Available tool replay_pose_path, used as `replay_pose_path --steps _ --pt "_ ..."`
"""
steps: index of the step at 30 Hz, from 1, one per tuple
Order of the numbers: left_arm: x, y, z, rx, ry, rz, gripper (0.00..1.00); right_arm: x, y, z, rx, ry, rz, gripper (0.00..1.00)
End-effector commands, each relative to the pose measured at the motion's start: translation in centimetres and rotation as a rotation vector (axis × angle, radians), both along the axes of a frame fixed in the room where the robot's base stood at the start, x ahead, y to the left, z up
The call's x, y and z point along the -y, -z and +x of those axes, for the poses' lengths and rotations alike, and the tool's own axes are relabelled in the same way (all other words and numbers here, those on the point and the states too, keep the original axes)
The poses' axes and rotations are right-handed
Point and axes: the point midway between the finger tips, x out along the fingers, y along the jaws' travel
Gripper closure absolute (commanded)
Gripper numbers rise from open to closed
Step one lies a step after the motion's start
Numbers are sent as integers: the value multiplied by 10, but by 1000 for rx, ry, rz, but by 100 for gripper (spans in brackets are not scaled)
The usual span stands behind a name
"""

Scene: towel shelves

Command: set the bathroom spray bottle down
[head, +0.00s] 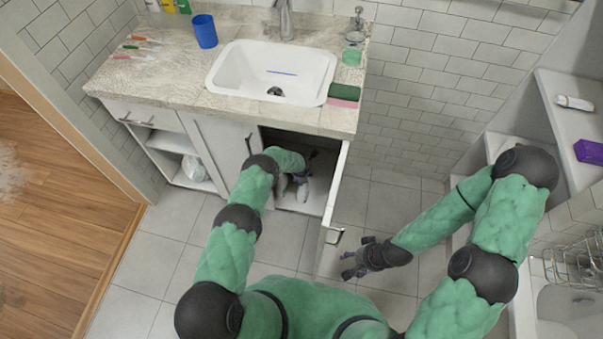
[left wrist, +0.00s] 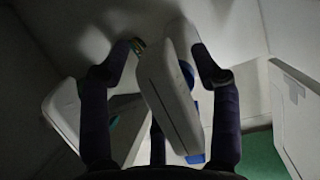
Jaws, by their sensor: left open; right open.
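The spray bottle, white with blue parts, stands between the spread fingers of my left gripper in the left wrist view (left wrist: 168,95). It looks slightly tilted there, and its base is hidden. In the head view a white bottle (head: 303,192) shows on the cabinet floor beside my left gripper (head: 298,178). My left arm reaches into the open cabinet under the sink, and that gripper is open around the bottle. My right gripper (head: 354,264) is open and empty, low in front of the cabinet door.
The cabinet door (head: 335,200) stands open to the right of my left arm. Another white object (left wrist: 62,108) lies left of the gripper inside the dim cabinet. The counter (head: 165,85) holds a blue cup (head: 204,31) and toothbrushes. Floor between door and bathtub is clear.

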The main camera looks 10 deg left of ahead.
Motion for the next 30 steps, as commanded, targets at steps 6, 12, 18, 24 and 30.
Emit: replay_pose_path --steps 6,12,18,24,30 --pt "0 -10 -1 1 1 0 37 0 -6 0 0 0 0 42" --pt "1 -33 -9 1 1 0 37 0 -28 0 0 0 0 42" --pt "2 -58 -19 0 1 0 37 0 -50 0 0 0 0 42" --pt "4 -86 -30 -1 1 0 37 0 -70 0 0 0 0 42" --pt "6 -106 -39 -1 1 0 37 0 -82 0 0 0 0 42"
